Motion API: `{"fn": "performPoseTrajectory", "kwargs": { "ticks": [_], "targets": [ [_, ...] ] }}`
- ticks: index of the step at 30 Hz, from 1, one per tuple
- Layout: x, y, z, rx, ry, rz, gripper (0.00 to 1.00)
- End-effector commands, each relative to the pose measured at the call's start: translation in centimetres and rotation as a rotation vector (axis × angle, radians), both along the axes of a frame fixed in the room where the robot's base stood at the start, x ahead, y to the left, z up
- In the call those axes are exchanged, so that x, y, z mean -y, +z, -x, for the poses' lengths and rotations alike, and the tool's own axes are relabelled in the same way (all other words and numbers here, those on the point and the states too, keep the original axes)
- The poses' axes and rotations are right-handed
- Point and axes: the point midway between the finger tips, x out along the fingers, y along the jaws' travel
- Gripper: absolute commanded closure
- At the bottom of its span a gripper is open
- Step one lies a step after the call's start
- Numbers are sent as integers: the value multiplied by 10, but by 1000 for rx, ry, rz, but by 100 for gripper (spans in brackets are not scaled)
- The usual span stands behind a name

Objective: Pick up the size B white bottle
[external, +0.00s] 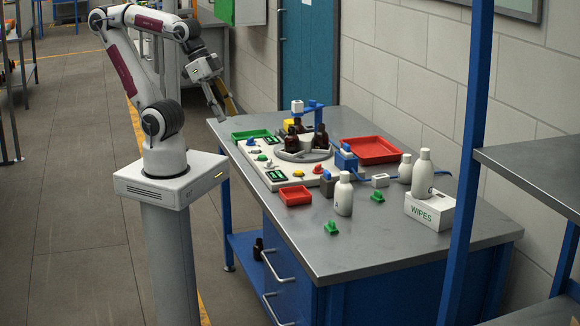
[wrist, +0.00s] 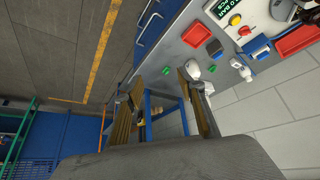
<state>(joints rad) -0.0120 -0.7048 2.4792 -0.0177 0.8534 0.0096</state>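Three white bottles stand upright on the grey workbench (external: 390,240) in the external view. The front one (external: 343,198) seems marked A. The one at the right (external: 424,176), behind the wipes box, seems marked C. The third (external: 405,169) stands just left of it, and I cannot read its letter. In the wrist view a white bottle (wrist: 193,70) shows beside the right finger. My gripper (external: 227,108) is off the bench's far left corner, above and well away from the bottles. Its fingers (wrist: 160,85) are apart and nothing is between them.
A white wipes box (external: 428,212) stands in front of the right-hand bottles. Red trays (external: 372,150), a green tray (external: 251,134), small green pieces (external: 331,227) and a panel with brown bottles (external: 320,138) occupy the bench. A blue shelf post (external: 468,160) rises at the right.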

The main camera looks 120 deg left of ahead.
Motion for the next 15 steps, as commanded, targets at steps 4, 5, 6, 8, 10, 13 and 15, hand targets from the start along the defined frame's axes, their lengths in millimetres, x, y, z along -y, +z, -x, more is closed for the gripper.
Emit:
{"fn": "performPoseTrajectory", "kwargs": {
  "ticks": [4,5,6,8,10,13,15],
  "targets": [
    [0,5,-28,27,14,18,61],
    [-1,7,-34,35,18,22,61],
    [-1,8,-44,45,23,27,61],
    [-2,11,-58,62,31,35,61],
    [-4,13,-75,82,42,44,61],
    [-8,16,-100,111,60,55,61],
    [-12,17,-117,131,74,63,61]
  ]
}}
